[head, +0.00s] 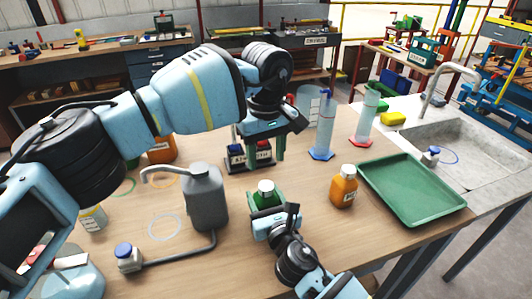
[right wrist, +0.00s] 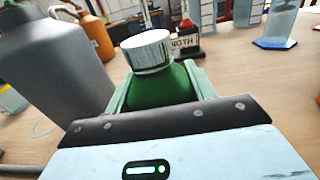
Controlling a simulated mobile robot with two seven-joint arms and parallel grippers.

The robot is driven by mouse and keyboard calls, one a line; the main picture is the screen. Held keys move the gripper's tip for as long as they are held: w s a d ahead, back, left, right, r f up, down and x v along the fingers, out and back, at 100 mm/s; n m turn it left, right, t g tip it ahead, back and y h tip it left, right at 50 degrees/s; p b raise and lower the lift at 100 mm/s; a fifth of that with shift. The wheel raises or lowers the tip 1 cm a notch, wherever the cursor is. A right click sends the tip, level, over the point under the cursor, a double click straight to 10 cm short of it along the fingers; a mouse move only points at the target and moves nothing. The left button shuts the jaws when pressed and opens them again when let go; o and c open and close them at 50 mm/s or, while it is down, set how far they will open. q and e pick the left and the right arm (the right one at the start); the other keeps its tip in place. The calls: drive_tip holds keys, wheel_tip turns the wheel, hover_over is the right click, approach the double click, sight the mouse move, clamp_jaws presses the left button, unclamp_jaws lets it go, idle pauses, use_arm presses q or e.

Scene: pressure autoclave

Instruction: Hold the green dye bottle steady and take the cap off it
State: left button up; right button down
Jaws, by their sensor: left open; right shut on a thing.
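The green dye bottle (head: 266,200) stands upright on the wooden table, with its white ribbed cap (head: 265,186) on. In the right wrist view, the green bottle (right wrist: 160,86) and its cap (right wrist: 147,50) show close up. My right gripper (head: 268,220) is shut on the bottle's body, one green finger on each side. The bottle's lower part is hidden by the gripper. My left gripper (head: 265,155) is open and points down, beyond the bottle in the head view and apart from the cap.
A grey spouted jug (head: 205,198) stands close left of the bottle. An orange bottle (head: 343,187) and a green tray (head: 368,181) are to the right.

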sight(266, 185)
use_arm(q)
drive_tip(key=m, duration=1)
drive_tip(key=shift+m, duration=0.4)
drive_tip(key=shift+f, duration=4)
